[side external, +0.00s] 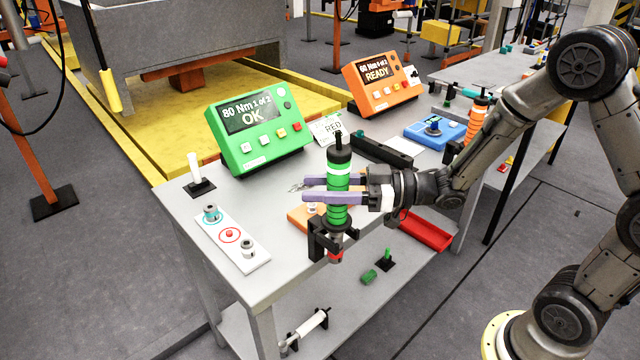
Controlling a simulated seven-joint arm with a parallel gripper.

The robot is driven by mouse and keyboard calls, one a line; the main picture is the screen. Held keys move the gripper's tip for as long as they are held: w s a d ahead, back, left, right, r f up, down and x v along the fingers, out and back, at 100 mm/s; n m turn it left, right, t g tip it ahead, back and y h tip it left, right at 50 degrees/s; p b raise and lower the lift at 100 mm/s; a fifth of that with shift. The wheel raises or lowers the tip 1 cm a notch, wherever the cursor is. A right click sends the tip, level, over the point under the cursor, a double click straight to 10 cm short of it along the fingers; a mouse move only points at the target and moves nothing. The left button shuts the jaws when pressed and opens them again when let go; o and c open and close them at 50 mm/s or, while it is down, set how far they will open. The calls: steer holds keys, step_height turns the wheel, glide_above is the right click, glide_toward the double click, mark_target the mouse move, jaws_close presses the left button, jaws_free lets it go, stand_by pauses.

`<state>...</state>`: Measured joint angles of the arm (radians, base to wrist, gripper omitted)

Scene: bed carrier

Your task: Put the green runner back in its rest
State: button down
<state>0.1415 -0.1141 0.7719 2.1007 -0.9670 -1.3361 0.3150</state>
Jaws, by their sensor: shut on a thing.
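The green runner (338,214) is an upright tool with green bands, a black top and a red and grey lower end. My gripper (313,189) reaches in from the right, its two purple fingers shut around the runner's middle. A black bracket that looks like its rest (317,243) is fixed at the table's front edge. The runner's lower part overlaps this bracket, and its red end shows below the bracket's arms. I cannot tell whether the runner's weight is on the bracket or still on my fingers.
A green controller (262,152) reading OK stands behind the runner, an orange one (360,98) reading READY further right. A white plate (222,228) with sockets lies left. A red tray (428,236) is at the front right. An orange runner (476,122) stands further back.

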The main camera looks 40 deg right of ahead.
steer(key=shift+w+f, duration=0.1)
steer(key=shift+f, duration=0.55)
steer(key=shift+c, duration=2.2)
jaws_free()
steer(key=shift+o, duration=0.6)
steer(key=v, duration=1.4)
steer(key=shift+f, duration=0.15)
